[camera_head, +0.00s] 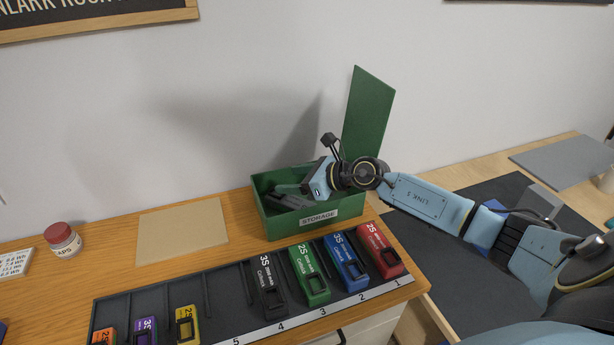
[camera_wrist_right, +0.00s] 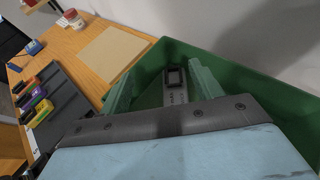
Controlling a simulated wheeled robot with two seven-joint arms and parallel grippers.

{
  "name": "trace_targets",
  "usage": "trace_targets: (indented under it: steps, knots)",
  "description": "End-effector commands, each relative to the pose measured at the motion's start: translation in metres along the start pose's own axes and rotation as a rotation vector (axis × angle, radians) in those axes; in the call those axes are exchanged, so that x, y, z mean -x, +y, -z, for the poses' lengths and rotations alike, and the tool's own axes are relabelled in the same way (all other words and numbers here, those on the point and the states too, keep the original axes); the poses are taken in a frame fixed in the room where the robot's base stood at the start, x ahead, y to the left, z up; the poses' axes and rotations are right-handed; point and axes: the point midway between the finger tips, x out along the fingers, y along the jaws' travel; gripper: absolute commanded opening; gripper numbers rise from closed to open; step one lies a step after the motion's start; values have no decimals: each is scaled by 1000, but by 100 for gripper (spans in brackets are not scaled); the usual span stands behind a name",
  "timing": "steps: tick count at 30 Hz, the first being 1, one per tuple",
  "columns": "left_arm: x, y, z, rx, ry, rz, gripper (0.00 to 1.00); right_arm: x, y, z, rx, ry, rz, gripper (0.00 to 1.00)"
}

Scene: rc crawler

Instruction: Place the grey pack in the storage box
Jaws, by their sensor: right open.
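The green storage box (camera_head: 262,215) stands on the wooden bench with its lid (camera_head: 368,112) raised. My right gripper (camera_head: 287,197) reaches down into the box from the right. In the right wrist view its two fingers are apart (camera_wrist_right: 163,88), inside the green walls (camera_wrist_right: 240,70). A grey pack (camera_wrist_right: 176,92) with a dark end lies in the box between and beyond the fingers; they do not appear closed on it. In the head view the gripper and box wall mostly hide the pack. My left gripper is not in view.
A black rack (camera_head: 222,300) in front of the box holds red (camera_head: 379,250), blue (camera_head: 346,262), green (camera_head: 310,275), black (camera_head: 268,288), yellow (camera_head: 187,325) and other packs. A tan mat (camera_head: 182,232) and red-capped jar (camera_head: 63,239) sit to the left.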

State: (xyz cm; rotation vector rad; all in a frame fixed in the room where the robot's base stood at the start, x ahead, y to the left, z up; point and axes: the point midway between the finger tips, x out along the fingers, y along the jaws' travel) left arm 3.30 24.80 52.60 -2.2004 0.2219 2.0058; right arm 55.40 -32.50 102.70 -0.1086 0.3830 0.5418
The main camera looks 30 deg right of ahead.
Motion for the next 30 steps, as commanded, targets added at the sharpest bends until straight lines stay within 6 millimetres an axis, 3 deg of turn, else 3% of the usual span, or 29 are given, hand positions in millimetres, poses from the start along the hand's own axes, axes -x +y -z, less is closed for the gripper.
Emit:
trace_targets:
  steps: [3, 18, 30]
  knots:
    - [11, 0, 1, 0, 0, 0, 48, 5, 0, -13, 1, -1, 0, 64]
    - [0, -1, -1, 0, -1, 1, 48, 93, 0, -7, 3, 5, 0, 64]
    - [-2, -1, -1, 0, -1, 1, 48, 122, 0, -8, 1, 1, 1, 64]
